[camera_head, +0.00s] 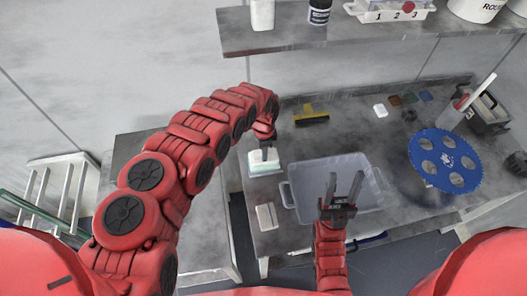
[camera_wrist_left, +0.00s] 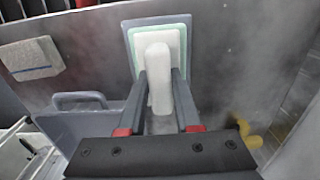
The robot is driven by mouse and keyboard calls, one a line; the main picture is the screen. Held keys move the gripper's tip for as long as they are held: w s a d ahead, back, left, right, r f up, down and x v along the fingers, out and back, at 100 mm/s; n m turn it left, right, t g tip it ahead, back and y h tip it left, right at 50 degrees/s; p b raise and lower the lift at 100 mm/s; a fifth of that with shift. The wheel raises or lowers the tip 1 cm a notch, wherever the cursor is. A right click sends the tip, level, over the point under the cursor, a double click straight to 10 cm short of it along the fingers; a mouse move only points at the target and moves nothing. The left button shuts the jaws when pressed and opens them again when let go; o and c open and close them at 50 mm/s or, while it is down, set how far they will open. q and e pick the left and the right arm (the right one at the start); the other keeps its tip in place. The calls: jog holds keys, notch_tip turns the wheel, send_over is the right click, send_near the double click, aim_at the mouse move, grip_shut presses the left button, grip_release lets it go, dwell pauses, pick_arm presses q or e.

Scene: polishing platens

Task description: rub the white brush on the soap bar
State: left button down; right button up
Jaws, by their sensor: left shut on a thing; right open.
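My left gripper (camera_head: 264,152) is shut on the white brush, whose white handle (camera_wrist_left: 160,72) stands between the two fingers in the left wrist view. Behind the handle lies a pale green-rimmed rectangular slab (camera_wrist_left: 183,32), seemingly the soap bar on a grey-blue base. In the head view this pale slab (camera_head: 258,169) sits near the table's left edge, right under the left gripper. The brush covers the slab's middle, and I cannot tell whether they touch. My right gripper (camera_head: 343,186) is open and empty over the grey tub.
A grey tub (camera_head: 300,198) stands right of the slab. A pale block (camera_head: 266,216) lies at the front edge. A yellow-black squeegee (camera_head: 311,117) lies behind. A blue disc (camera_head: 445,160) and a tool caddy (camera_head: 489,113) are at the right. A shelf (camera_head: 350,33) overhangs the back.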

dwell(0.3)
pick_arm(q)
jog(key=shift+r+p, duration=0.7)
jog(key=shift+r, duration=0.15)
jog(key=shift+r+p, duration=1.8)
jog(key=shift+r, duration=0.9)
jog(key=shift+f, duration=0.1)
jog(key=shift+s+f, duration=0.1)
